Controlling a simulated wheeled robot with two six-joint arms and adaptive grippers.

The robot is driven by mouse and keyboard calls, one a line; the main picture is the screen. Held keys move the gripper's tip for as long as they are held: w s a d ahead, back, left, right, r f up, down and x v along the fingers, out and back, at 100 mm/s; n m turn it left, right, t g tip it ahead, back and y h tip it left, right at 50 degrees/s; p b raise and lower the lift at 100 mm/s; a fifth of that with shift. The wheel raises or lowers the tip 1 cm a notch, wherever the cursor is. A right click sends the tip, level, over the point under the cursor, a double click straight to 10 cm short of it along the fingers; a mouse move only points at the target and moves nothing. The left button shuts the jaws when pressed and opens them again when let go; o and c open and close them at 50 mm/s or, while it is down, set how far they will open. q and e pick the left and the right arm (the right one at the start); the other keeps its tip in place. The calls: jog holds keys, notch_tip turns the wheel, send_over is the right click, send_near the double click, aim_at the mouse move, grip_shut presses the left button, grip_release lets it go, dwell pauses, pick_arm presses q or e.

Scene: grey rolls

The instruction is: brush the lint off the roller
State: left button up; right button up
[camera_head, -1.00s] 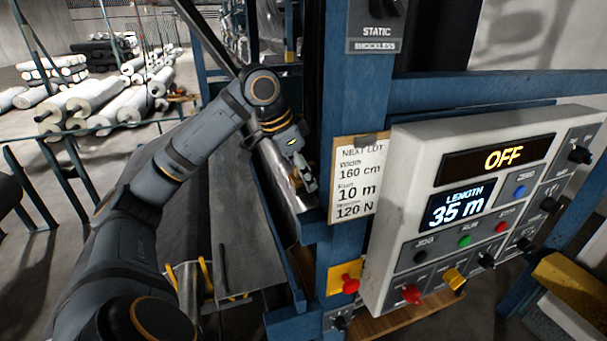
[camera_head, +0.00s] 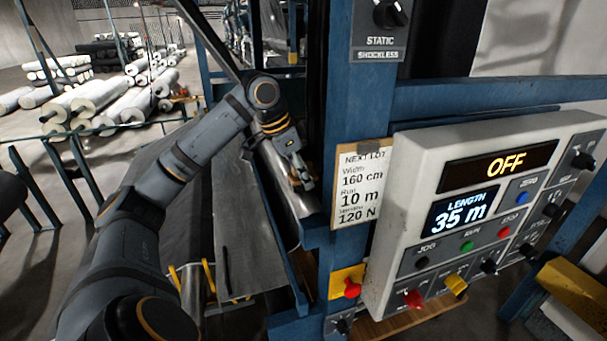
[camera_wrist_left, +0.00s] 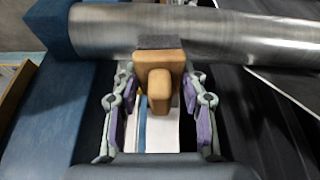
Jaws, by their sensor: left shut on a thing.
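The steel roller (camera_wrist_left: 190,32) runs across the top of the left wrist view. In the head view part of the roller (camera_head: 280,184) shows beneath my left gripper (camera_head: 303,178). In the left wrist view my left gripper (camera_wrist_left: 160,88) is shut on a wooden brush (camera_wrist_left: 172,68), its fingers on both sides of the handle. The brush's dark bristle end meets the lower edge of the roller in the picture; I cannot tell whether it touches. I cannot make out any lint. My right gripper is not in view.
A blue frame post (camera_head: 348,95) stands right of the gripper, with a lot card (camera_head: 362,187) on it. The control panel (camera_head: 480,200) reads OFF and 35 m. Dark cloth (camera_head: 238,245) hangs left of the roller. Fabric rolls (camera_head: 95,95) lie behind.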

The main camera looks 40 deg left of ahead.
pick_arm(q)
jog(key=shift+w+a+f, duration=0.1)
jog(key=shift+w+a, duration=0.45)
jog(key=shift+a, duration=0.45)
jog(key=shift+w+a, duration=0.5)
jog(key=shift+a, duration=0.55)
jog(key=shift+w+a+f, duration=0.1)
jog(key=shift+w+a, duration=0.45)
jog(key=shift+a, duration=0.45)
